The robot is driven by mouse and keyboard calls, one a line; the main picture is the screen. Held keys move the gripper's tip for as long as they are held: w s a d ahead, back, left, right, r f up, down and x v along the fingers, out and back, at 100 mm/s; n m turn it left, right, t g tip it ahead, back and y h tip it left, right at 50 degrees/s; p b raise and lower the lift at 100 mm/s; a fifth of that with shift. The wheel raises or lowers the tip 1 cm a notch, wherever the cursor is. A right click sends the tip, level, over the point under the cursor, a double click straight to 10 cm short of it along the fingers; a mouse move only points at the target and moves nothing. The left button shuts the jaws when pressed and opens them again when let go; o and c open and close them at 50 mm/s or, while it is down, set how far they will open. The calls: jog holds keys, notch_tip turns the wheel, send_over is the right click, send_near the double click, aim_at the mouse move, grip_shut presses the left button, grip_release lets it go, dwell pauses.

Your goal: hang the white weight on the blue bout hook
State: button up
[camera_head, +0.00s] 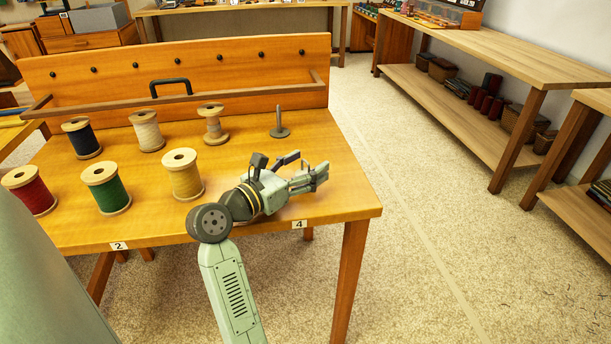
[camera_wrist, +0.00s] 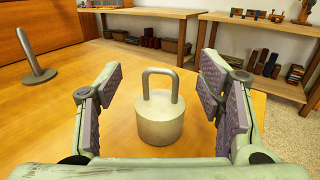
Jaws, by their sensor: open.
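The weight (camera_wrist: 160,118) is a pale, off-white cylinder with a grey loop handle on top. It stands upright on the wooden table in the wrist view, between the spread fingers of my gripper and a little beyond the palm. My gripper (camera_head: 309,166) is open and empty, low over the right end of the table. In the head view my gripper and arm hide the weight. I cannot make out a blue bout hook in either view.
The table (camera_head: 240,165) holds several thread spools, such as a green one (camera_head: 106,188) and a yellow one (camera_head: 182,174). An upright grey peg on a round base (camera_head: 279,124) stands behind my gripper. A backboard (camera_head: 220,68) with dark pegs closes the far side.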

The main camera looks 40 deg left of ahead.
grip_shut()
dwell(0.8)
